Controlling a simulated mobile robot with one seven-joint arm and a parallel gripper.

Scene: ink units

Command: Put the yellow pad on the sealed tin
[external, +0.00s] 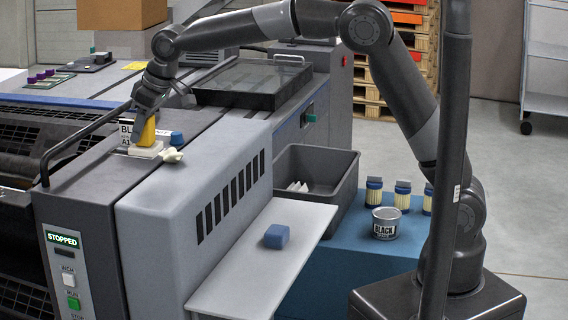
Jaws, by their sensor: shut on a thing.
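The yellow pad (148,133) stands upright over the top of the grey press, just above a small white block (146,152). I cannot tell whether it touches that block. My gripper (146,116) reaches down from above and is shut on the yellow pad, its fingers hiding the upper part. A tin labelled BLACK (384,224) stands upright on the blue surface at the right, far from my gripper, with nothing on it. Its top looks pale, but I cannot make out the lid clearly.
A label reading BL (126,131) stands behind the pad, beside a curved rail (83,143). A small blue piece (177,138) and a pale crumpled piece (171,156) lie right of it. A blue pad (277,236) lies on the grey shelf (255,272). A grey bin (333,180) and several cream-and-blue containers (402,196) are near the tin.

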